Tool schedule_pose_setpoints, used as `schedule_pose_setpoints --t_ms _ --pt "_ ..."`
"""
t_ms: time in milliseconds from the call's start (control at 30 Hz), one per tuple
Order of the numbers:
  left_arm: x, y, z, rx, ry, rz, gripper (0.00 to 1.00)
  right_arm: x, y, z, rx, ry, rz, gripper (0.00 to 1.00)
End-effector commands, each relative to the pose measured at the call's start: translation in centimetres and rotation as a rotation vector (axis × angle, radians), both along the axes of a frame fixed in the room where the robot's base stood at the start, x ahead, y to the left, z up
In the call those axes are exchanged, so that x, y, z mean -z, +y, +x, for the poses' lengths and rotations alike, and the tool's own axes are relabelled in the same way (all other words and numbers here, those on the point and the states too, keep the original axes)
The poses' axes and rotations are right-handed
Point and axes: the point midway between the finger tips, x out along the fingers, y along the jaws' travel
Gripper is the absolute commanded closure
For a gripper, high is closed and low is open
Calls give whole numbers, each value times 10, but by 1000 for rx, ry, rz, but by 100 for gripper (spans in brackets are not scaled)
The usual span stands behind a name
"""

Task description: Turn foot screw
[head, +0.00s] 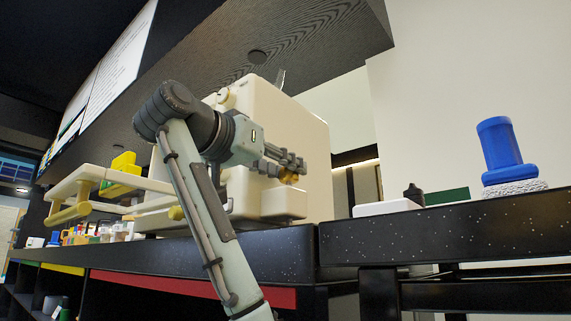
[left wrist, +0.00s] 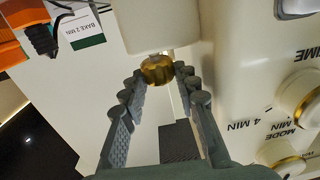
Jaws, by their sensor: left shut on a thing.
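The foot screw is a small ribbed brass knob (left wrist: 158,69) below a cream cylindrical part in the left wrist view. It also shows in the head view (head: 289,178), at the fingertips. My left gripper (head: 287,166) reaches in beside the cream machine (head: 300,125). In the left wrist view the gripper's (left wrist: 159,74) fingertips lie on both sides of the brass knob, shut on it. The fingers hide part of the knob in the head view. My right gripper is not in view.
The machine stands on a speckled black counter (head: 285,252). A blue object (head: 499,145) stands on the right-hand counter. A yellow-handled cream frame (head: 80,197) sticks out at left.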

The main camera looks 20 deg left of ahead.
Motion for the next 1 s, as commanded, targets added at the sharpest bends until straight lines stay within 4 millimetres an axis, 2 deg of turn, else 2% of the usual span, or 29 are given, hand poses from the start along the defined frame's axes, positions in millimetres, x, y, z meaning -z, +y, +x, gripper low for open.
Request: schedule_pose_setpoints --t_ms 633,667,700,800,1000 --pt "1 0 1 54 3 1 99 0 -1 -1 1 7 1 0" --pt "1 0 1 54 3 1 68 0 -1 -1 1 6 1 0" --pt "1 0 1 54 3 1 63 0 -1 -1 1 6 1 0" --pt "1 0 1 53 3 1 50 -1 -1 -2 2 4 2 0" --pt "0 2 1 50 2 -2 50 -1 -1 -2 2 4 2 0"
